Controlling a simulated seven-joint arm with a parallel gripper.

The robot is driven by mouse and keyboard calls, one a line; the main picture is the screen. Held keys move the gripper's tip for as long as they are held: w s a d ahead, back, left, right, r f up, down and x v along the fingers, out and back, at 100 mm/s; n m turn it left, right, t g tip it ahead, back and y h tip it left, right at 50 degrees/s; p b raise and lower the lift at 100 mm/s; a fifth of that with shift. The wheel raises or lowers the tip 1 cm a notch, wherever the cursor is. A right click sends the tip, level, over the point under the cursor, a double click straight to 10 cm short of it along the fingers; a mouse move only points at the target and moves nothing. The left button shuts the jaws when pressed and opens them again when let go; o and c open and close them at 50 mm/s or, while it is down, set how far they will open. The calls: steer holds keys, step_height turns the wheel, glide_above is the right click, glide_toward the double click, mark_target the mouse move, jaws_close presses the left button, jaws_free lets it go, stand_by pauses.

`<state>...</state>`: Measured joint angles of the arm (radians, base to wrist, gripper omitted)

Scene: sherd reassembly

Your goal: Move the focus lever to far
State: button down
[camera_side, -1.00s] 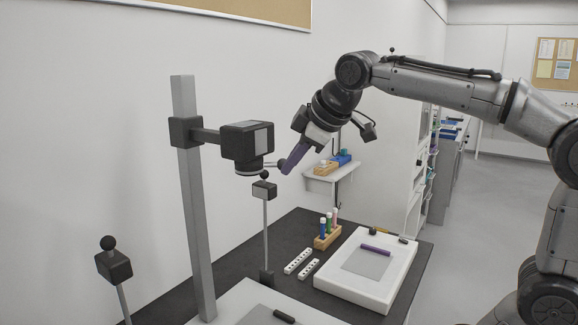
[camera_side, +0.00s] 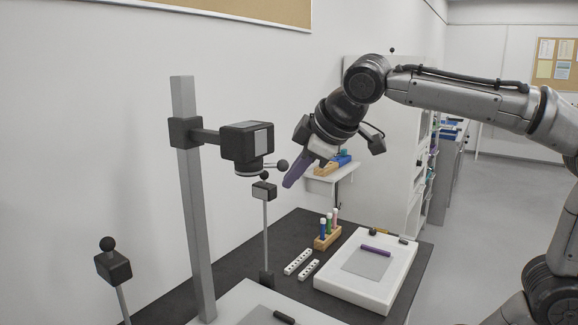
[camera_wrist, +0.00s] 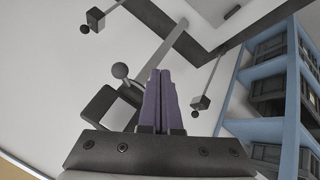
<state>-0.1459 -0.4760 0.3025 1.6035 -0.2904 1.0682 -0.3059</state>
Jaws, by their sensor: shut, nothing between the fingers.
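The focus lever (camera_side: 283,165) is a thin rod with a dark ball tip. It sticks out to the right from the ring under the box-shaped camera head (camera_side: 247,142) on the grey post. Its ball (camera_wrist: 120,71) also shows in the wrist view, left of my fingers. My gripper (camera_side: 288,184) has purple fingers, shut and empty. In the side view the fingertips are just below and right of the lever ball, and a gap shows between them. No far or near marking is readable.
Lamp stands with ball knobs (camera_side: 264,191) (camera_side: 113,265) stand close by. A grey post (camera_side: 190,200) carries the camera head. On the bench below are a white light panel (camera_side: 365,290) and a wooden rack of coloured tubes (camera_side: 327,238). A wall shelf (camera_side: 333,176) is behind.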

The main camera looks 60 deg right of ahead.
steer(key=shift+s+d+r, duration=0.75)
steer(key=shift+s+r, duration=2.4)
steer(key=shift+s, duration=1.15)
steer(key=s+a+f+m+g+y, duration=0.1)
steer(key=s+f+m, duration=0.2)
steer(key=f, duration=0.9)
steer(key=s+a+f+m+g+y, duration=0.1)
steer(key=s+f, duration=0.4)
steer(key=f, duration=0.7)
steer(key=shift+f+m, duration=0.2)
steer(key=shift+m, duration=0.7)
steer(key=shift+a, duration=0.1)
